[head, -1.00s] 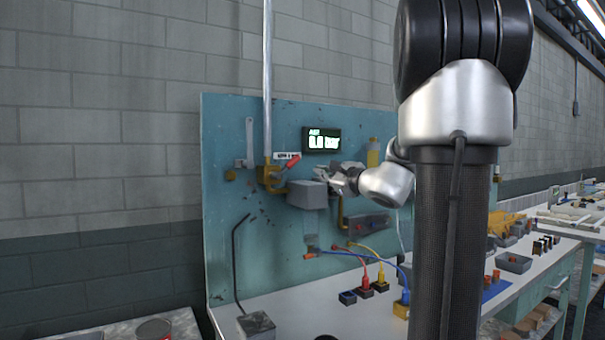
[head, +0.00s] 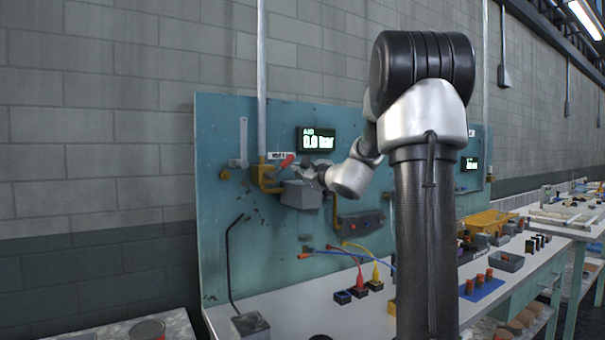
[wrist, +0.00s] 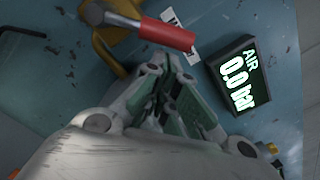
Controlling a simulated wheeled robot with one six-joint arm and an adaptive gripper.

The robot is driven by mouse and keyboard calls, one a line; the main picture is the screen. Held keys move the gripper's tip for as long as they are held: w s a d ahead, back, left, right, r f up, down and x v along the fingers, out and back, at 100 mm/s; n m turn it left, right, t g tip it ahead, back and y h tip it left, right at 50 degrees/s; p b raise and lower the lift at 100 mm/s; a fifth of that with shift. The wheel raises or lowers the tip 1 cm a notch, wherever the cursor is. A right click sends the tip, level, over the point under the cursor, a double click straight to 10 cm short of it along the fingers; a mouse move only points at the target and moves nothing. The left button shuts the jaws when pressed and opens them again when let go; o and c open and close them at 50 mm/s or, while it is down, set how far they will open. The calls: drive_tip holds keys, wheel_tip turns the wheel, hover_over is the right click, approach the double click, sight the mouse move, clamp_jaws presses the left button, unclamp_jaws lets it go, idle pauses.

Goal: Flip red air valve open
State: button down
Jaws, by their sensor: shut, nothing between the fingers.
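The red air valve handle (head: 287,160) is on the teal panel, above a yellow pipe fitting (head: 266,178). In the wrist view the red handle (wrist: 166,33) lies across the top, its grey metal end at the left over the yellow fitting. My gripper (head: 296,172) is just below and right of the handle; in the wrist view my gripper (wrist: 168,75) is shut and empty, its tips close to the handle's underside. I cannot tell whether they touch. The air display (head: 319,140) reads 0.0 bar; it also shows in the wrist view (wrist: 238,75).
A grey box (head: 300,195) is on the panel below my gripper. A vertical metal pipe (head: 262,80) runs up from the fitting. Coloured cables and plugs (head: 362,280) sit on the bench below. A wrench (head: 243,142) hangs left of the pipe.

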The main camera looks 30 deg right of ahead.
sight(292, 159)
drive_tip(key=shift+a+r+n, duration=0.15)
drive_tip(key=shift+r+n, duration=0.35)
drive_tip(key=shift+n, duration=0.2)
drive_tip(key=r+n, duration=0.1)
drive_tip(key=n, duration=0.1)
drive_tip(key=a+r+n, duration=0.1)
drive_tip(key=n, duration=0.1)
drive_tip(key=shift+a+r, duration=0.2)
drive_tip(key=shift+r, duration=0.2)
drive_tip(key=shift+s+a+r+n, duration=0.1)
drive_tip(key=shift+a+r+n, duration=0.55)
drive_tip(key=shift+n, duration=0.35)
drive_tip(key=shift+a+r+n, duration=0.55)
drive_tip(key=shift+a+n, duration=0.15)
drive_tip(key=shift+n, duration=0.3)
